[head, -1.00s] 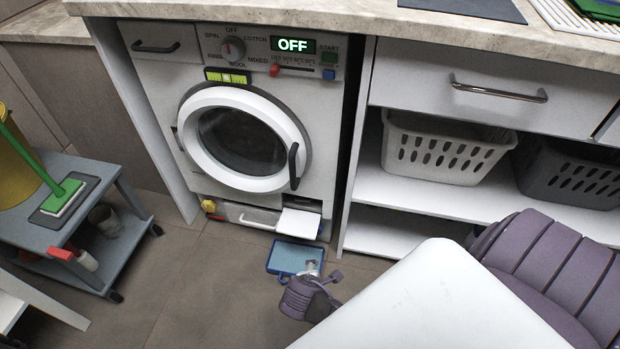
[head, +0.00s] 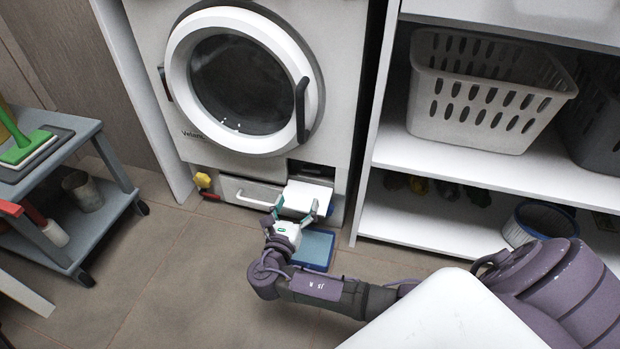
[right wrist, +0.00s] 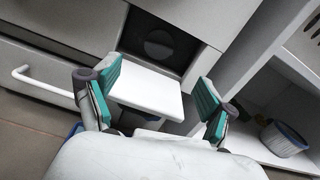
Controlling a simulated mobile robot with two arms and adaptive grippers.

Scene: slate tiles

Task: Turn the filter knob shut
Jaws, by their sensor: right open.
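The filter knob (right wrist: 159,44) shows as a dark round shape inside the dark recess at the washing machine's lower right. In the head view the recess is mostly in shadow and I cannot make out the knob's grip or angle. The white filter flap (head: 305,196) hangs open below the recess; it also shows in the right wrist view (right wrist: 147,90). My right gripper (head: 294,210) is open and empty, its teal fingers at either side of the flap's front, short of the knob. It also shows in the right wrist view (right wrist: 160,88). My left gripper is out of view.
A blue tray (head: 316,249) lies on the floor under the flap. Left of the recess are a drawer handle (head: 252,198) and a yellow part (head: 203,181). A shelf unit (head: 400,215) stands close on the right, a grey cart (head: 92,157) at the left.

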